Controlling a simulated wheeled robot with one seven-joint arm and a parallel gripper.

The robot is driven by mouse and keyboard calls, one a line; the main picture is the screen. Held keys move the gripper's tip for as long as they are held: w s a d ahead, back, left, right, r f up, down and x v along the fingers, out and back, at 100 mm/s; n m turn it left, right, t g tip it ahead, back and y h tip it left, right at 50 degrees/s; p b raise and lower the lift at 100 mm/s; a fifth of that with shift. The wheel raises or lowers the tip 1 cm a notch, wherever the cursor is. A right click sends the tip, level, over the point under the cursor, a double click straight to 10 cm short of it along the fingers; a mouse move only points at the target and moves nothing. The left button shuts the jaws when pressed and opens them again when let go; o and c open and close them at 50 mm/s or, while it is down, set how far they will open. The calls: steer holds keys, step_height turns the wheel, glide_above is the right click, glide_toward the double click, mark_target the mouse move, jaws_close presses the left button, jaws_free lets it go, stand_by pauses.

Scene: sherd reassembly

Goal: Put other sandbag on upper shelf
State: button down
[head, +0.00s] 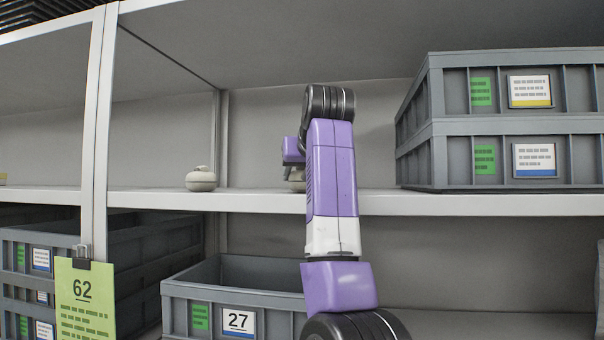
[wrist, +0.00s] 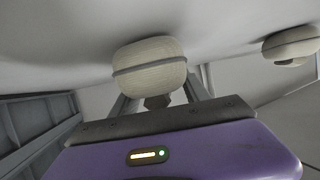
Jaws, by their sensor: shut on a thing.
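One beige sandbag (head: 201,180) sits on the upper shelf (head: 260,202), left of my arm; in the wrist view it is at the right (wrist: 292,47). The other sandbag (head: 297,182) shows partly behind my arm, at the upper shelf's level. In the wrist view this sandbag (wrist: 150,62), with a dark band round it, is between the fingers of my gripper (wrist: 156,88), which is shut on it. It is at or just above the pale shelf surface; I cannot tell whether it touches. In the head view my arm hides most of the gripper.
Two stacked grey crates (head: 415,140) stand on the upper shelf to the right. A grey crate marked 27 (head: 180,292) is on the lower level. A shelf upright (head: 97,130) and a green 62 card (head: 84,300) are at left. Shelf space between the sandbags is clear.

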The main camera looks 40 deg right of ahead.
steer(key=c, duration=0.5)
jaws_free()
steer(key=shift+f, duration=0.1)
steer(key=b+v, duration=0.4)
steer(key=v, duration=0.8)
steer(key=shift+b, duration=0.4)
